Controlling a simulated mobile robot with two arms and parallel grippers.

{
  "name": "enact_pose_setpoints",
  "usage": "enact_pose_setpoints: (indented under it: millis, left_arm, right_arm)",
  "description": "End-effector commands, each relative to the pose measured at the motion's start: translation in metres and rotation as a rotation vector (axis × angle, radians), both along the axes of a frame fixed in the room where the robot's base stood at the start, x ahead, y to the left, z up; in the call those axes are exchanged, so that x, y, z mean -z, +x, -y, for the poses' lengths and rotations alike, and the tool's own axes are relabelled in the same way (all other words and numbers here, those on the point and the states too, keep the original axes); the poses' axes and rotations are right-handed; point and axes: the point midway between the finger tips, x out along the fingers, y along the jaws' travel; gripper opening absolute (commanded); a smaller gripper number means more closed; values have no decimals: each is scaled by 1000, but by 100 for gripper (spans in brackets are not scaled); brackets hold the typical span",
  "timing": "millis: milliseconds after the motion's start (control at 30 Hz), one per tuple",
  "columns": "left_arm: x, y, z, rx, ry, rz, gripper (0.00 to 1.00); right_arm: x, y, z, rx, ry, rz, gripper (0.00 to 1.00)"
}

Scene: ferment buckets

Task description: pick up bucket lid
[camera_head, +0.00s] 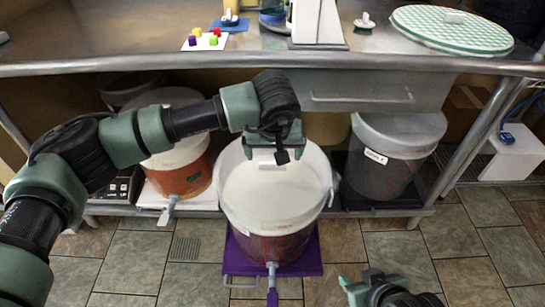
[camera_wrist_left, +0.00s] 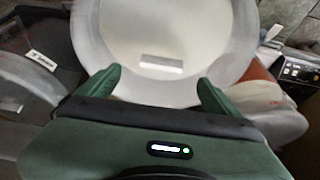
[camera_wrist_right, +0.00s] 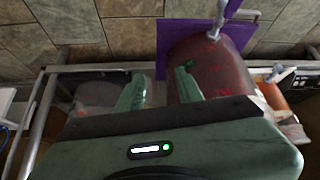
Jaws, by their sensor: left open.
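The bucket lid (camera_wrist_left: 150,25) is a round white disc with a pale bar handle (camera_wrist_left: 162,64), seated on the middle bucket; in the head view the lid (camera_head: 262,187) is partly covered by my left arm. The bucket (camera_head: 280,243) is translucent with dark reddish contents and has a front spigot. My left gripper (camera_head: 276,150) is open over the far part of the lid, and the left wrist view shows the handle between its fingers, apart from them. My right gripper (camera_head: 362,288) is empty and partly open, low at the front right of the bucket.
The bucket stands on a purple base (camera_head: 310,258). An orange-filled bucket (camera_head: 183,175) stands left and a dark bucket (camera_head: 385,165) right, under the steel counter (camera_head: 130,45).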

Motion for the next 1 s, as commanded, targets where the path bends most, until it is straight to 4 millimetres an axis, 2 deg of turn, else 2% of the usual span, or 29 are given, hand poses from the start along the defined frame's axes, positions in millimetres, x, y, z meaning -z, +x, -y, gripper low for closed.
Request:
enact_pose_setpoints:
  millis: [100,333,600,933,967,1000]
  left_arm:
    - [16,5,0,1,1,-4,94]
    - [33,14,-1,-1,-1,-5,94]
    - [62,30,-3,-1,-1,-4,94]
    - [67,32,-3,0,-1,-3,94]
    - [67,32,-3,0,-1,-3,88]
    - [67,32,-3,0,-1,-3,77]
  right_arm:
    - [-4,11,-4,-5,13,55,36]
    - [-14,30,-10,-12,34,155,36]
    - [-41,63,-22,-26,77,348,36]
    - [-48,68,-25,-28,85,387,36]
    - [-48,68,-25,-28,85,387,36]
    - [-48,68,-25,-28,85,387,36]
